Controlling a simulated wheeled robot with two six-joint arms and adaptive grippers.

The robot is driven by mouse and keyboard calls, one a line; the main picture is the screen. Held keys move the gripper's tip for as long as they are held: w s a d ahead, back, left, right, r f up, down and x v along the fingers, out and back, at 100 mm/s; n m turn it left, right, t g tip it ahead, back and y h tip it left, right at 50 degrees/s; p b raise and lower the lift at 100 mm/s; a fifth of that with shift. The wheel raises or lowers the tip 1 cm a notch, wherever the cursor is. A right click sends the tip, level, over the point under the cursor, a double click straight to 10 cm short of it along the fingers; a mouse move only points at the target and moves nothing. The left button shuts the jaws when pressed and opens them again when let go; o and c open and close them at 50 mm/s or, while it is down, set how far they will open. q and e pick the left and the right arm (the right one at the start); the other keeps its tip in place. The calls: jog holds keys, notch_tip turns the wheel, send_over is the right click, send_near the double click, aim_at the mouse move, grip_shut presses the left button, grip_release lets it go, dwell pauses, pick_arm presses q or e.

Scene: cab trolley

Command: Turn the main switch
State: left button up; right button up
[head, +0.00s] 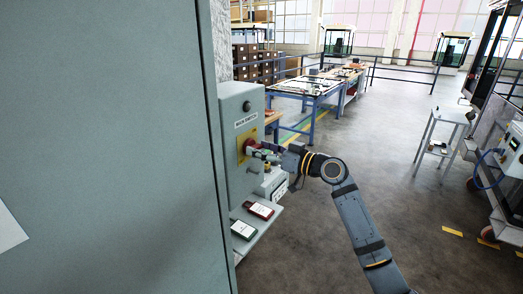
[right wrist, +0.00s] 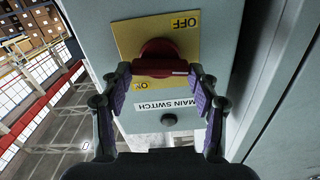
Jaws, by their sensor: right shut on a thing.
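The main switch is a red rotary knob (head: 250,146) on a yellow plate on the front of a grey-green box (head: 238,100) labelled MAIN SWITCH. In the right wrist view, turned upside down, the red knob (right wrist: 158,60) shows with its grip bar lying crosswise. The yellow plate (right wrist: 125,40) reads OFF at the top and ON at the lower left of that view. My right gripper (head: 259,151) is at the knob, its two fingers shut on the ends of the bar, as the right wrist view also shows (right wrist: 160,72). My left gripper is out of view.
A large grey-green cabinet (head: 110,120) fills the left. A shelf (head: 262,225) below the box carries a red-edged device (head: 258,210) and a green-edged device (head: 243,230). A workbench (head: 305,86) and a small trolley (head: 452,116) stand beyond open floor.

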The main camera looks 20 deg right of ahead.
jog(key=m, duration=0.3)
jog(key=shift+w+m, duration=0.1)
jog(key=shift+m, duration=0.2)
jog(key=m+p, duration=0.1)
jog(key=m, duration=0.2)
jog(key=shift+d+m, duration=0.1)
jog(key=shift+m, duration=0.2)
jog(key=m+p, duration=0.2)
jog(key=m, duration=0.2)
jog(key=shift+m, duration=0.3)
jog(key=m+p, duration=0.2)
jog(key=m, duration=0.2)
jog(key=shift+f, duration=0.15)
jog(key=shift+m+p, duration=0.3)
jog(key=shift+p, duration=0.05)
jog(key=o, duration=1.1)
jog(key=shift+d, duration=0.1)
jog(key=shift+o, duration=0.2)
jog(key=shift+f, duration=0.1)
